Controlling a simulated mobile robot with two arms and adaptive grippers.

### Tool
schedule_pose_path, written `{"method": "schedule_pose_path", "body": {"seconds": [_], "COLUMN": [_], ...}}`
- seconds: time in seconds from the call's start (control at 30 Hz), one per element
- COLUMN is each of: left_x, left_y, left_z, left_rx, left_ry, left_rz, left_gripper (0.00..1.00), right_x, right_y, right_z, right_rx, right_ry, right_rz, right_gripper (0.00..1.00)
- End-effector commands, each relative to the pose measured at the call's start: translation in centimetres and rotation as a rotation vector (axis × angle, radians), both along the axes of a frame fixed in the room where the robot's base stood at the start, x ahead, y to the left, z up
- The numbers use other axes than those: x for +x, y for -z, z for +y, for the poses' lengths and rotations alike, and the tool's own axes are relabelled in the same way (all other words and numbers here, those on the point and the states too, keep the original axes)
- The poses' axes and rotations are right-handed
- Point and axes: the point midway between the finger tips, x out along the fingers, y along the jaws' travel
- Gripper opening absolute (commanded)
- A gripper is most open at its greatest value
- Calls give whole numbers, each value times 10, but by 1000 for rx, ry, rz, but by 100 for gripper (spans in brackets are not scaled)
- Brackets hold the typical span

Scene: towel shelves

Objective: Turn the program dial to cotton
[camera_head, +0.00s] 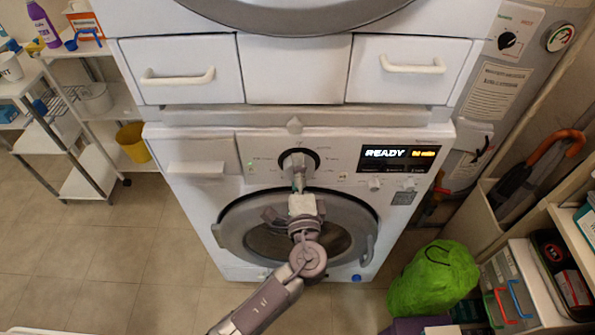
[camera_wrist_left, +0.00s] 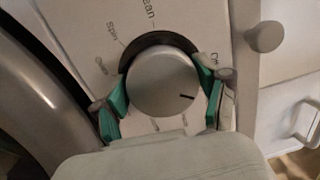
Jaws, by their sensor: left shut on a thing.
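The program dial (camera_head: 297,160) is a round grey knob on the white washing machine's (camera_head: 200,185) front panel. In the left wrist view the dial (camera_wrist_left: 162,80) fills the middle, with a short black mark pointing right and slightly down. Labels around it include "Spin", one ending in "ean" and a partly hidden one at the right; other labels are too blurred to read. My left gripper (camera_wrist_left: 163,98) has a green-padded finger on each side of the dial, shut on it. In the head view my left gripper (camera_head: 299,186) reaches the dial from below. My right gripper is out of view.
A display (camera_head: 396,158) reading "READY" is right of the dial. The round door (camera_head: 235,225) lies behind my arm. A second appliance with two drawers (camera_head: 180,72) is stacked above. A green bag (camera_head: 433,278) sits at the right; the floor at left is clear.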

Motion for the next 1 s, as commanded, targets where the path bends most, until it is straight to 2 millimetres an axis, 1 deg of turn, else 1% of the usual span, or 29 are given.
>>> {"method": "schedule_pose_path", "body": {"seconds": [0.3,0.7,0.73,0.83,0.87,1.0], "left_x": [0,0,0,0,0,0], "left_y": [0,0,0,0,0,0], "left_z": [0,0,0,0,0,0], "left_rx": [77,81,81,81,81,81], "left_ry": [1,1,1,1,1,1], "left_rz": [0,1,1,1,1,1], "left_gripper": [38,38,78,95,98,98], "right_x": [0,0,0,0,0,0], "right_y": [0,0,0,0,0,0], "right_z": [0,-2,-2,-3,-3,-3], "right_rx": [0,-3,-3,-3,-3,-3], "right_ry": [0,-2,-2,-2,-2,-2], "right_rz": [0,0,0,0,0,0], "right_gripper": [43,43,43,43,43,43]}}
